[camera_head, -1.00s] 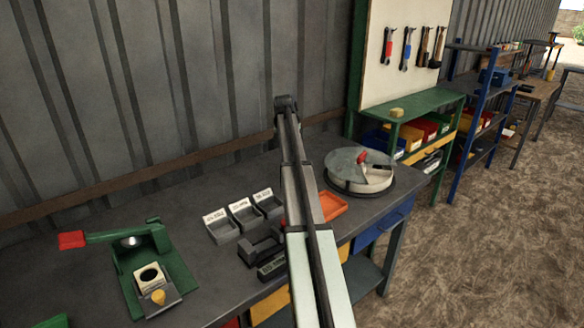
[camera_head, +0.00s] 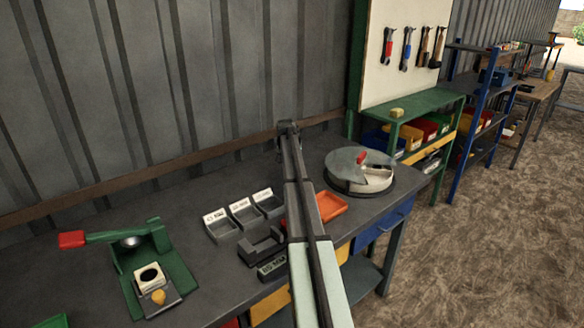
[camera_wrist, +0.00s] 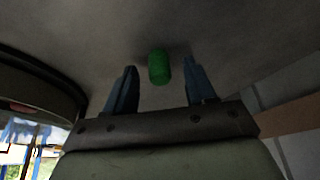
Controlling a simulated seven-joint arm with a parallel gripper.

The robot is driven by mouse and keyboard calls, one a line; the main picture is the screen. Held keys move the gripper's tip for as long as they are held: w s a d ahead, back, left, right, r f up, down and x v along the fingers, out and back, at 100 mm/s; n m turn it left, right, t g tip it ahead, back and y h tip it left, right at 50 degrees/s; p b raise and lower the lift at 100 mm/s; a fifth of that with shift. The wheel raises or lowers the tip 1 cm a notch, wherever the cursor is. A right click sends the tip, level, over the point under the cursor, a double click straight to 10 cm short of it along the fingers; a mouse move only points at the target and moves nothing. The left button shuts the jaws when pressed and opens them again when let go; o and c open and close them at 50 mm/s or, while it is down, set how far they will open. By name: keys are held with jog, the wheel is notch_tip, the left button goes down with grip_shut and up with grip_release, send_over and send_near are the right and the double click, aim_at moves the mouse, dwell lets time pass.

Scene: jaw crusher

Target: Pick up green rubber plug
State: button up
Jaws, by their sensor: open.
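The green rubber plug (camera_wrist: 159,67) is a small green cylinder resting on the dark bench top in the wrist view. My gripper (camera_wrist: 161,78) is open and empty. Its two blue fingers stand on either side of the plug's line, one to the left and one to the right. The plug lies a little beyond the gripper body, between the fingertips as seen there; I cannot tell whether they touch it. In the head view the plug does not show, and the end of my arm reaches the back of the bench near the wall.
A round drum with a clear lid (camera_head: 345,184) stands right of my arm. An orange tray (camera_head: 332,207), small labelled grey bins (camera_head: 222,230) and a green lever press (camera_head: 178,268) are on the bench (camera_head: 85,285). The corrugated wall (camera_head: 220,70) is close behind.

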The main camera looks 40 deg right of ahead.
jog(key=shift+w+d+f, duration=0.15)
jog(key=shift+d+f, duration=0.05)
jog(key=shift+f, duration=0.4)
grip_shut()
